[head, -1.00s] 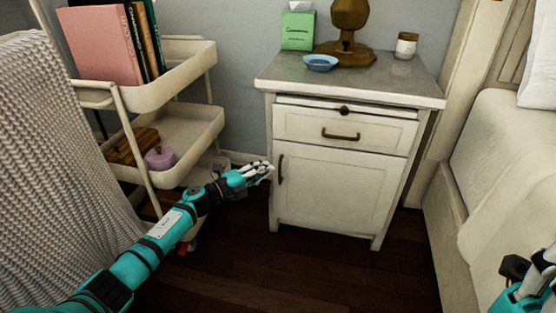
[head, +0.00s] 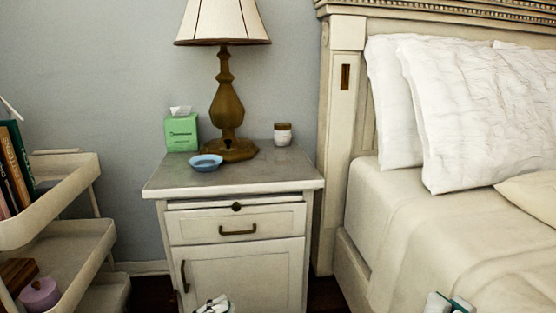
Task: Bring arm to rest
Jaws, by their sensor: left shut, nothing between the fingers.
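My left gripper (head: 212,304) shows at the bottom edge, in front of the nightstand's lower door. Its white fingers are shut and empty, and the arm behind it is out of view. A small white and teal piece of my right gripper (head: 446,304) shows at the bottom edge, in front of the bed. The rest of it is cut off, so I cannot tell whether it is open or shut.
A white nightstand (head: 238,257) holds a lamp (head: 229,105), green tissue box (head: 181,133), blue bowl (head: 206,162) and jar (head: 283,134). A shelf cart (head: 75,183) stands left, the bed (head: 410,237) right. Nightstand drawer and door look closed.

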